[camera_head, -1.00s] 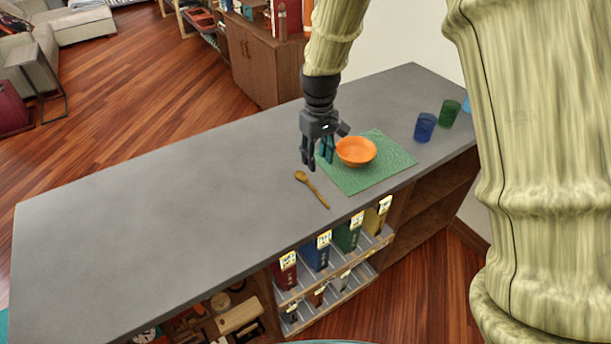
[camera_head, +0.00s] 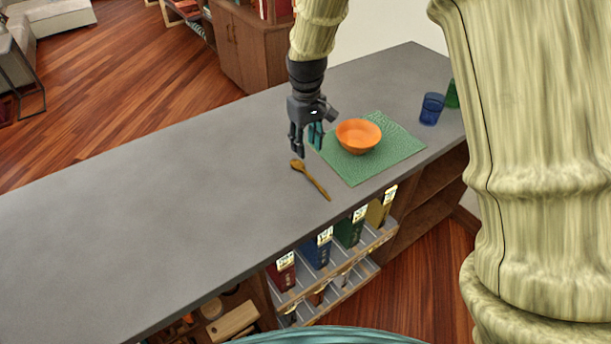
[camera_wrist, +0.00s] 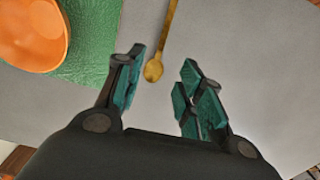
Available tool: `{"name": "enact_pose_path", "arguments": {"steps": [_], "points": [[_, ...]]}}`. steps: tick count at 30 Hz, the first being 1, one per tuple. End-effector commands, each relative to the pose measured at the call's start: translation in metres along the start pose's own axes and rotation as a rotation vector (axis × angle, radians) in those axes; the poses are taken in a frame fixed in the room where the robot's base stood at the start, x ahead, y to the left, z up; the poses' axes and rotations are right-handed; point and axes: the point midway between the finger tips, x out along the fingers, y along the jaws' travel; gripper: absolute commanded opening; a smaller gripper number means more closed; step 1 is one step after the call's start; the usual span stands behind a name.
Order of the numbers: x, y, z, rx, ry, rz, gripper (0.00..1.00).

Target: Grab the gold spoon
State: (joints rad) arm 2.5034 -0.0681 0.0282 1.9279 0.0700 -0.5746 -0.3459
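The gold spoon (camera_head: 311,180) lies on the grey counter, left of the green mat, with its bowl end toward the back left. In the wrist view the spoon (camera_wrist: 154,70) shows its bowl just beyond the gap between my fingertips, its handle running up out of the picture. My gripper (camera_head: 305,138) hangs above the counter, behind the spoon's bowl end. In the wrist view my gripper (camera_wrist: 160,88) is open, with teal finger pads spread apart and nothing between them. The fingers do not appear to touch the spoon.
An orange bowl (camera_head: 358,136) sits on the green mat (camera_head: 396,153), close to the right of my gripper. A blue cup (camera_head: 431,109) and a green cup (camera_head: 452,95) stand farther right. The grey counter (camera_head: 150,210) is clear to the left. Books sit on shelves below its front edge.

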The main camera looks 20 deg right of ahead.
Motion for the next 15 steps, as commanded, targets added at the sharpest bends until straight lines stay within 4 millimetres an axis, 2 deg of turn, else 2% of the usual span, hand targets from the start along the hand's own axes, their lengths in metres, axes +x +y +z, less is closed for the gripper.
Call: {"name": "enact_pose_path", "arguments": {"steps": [9,15], "points": [[0.036,0.000,0.000,0.000,-0.003,0.000,0.38],[0.049,0.000,0.000,0.000,-0.001,0.000,0.38]]}}
